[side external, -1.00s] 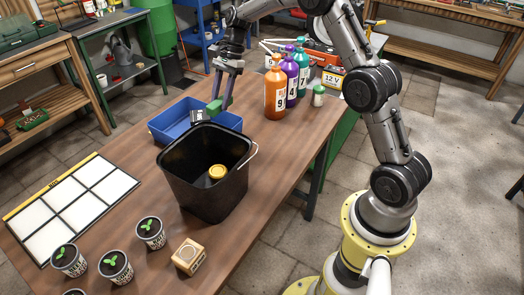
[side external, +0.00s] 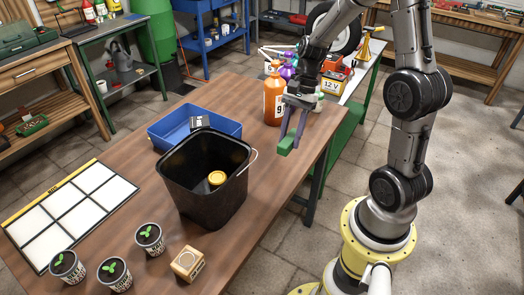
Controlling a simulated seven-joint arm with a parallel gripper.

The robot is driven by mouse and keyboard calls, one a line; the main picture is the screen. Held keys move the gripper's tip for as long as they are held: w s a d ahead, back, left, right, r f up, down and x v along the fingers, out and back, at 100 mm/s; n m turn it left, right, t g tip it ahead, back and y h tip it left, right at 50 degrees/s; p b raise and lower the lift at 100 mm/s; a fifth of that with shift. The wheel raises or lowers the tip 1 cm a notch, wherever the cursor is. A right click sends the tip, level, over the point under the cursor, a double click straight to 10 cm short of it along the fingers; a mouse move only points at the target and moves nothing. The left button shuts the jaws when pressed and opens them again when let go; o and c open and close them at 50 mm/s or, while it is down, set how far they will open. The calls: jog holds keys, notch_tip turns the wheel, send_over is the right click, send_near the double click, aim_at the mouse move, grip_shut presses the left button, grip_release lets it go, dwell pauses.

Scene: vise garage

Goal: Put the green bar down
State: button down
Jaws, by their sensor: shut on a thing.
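The green bar (side external: 286,147) is held between the fingers of my gripper (side external: 290,134). My gripper points down and is shut on the bar. It holds the bar to the right of the black bucket (side external: 206,192), near the right edge of the wooden table (side external: 262,188). The bar looks raised above the tabletop, but its exact height is hard to tell. My gripper and wrist partly hide the numbered bottles behind them.
An orange bottle (side external: 273,99) stands close behind my gripper. Potted seedlings (side external: 150,238), a small wooden box (side external: 188,263) and a white grid board (side external: 72,208) are toward the front left.

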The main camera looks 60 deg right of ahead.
jog(key=w+d+f, duration=0.2)
jog(key=w+f, duration=0.1)
jog(key=w, duration=0.3)
send_over(260, 159)
jog(key=d, duration=0.1)
jog(key=f, duration=0.5)
jog(key=shift+s+d+f, duration=0.1)
jog(key=shift+s+d, duration=0.05)
jog(key=shift+d, duration=0.05)
jog(key=shift+w+d+f, duration=0.1)
jog(key=shift+w+f, duration=0.1)
jog(key=shift+f, duration=1.6)
jog(key=c, duration=0.5)
grip_release()
jog(key=shift+f, duration=0.15)
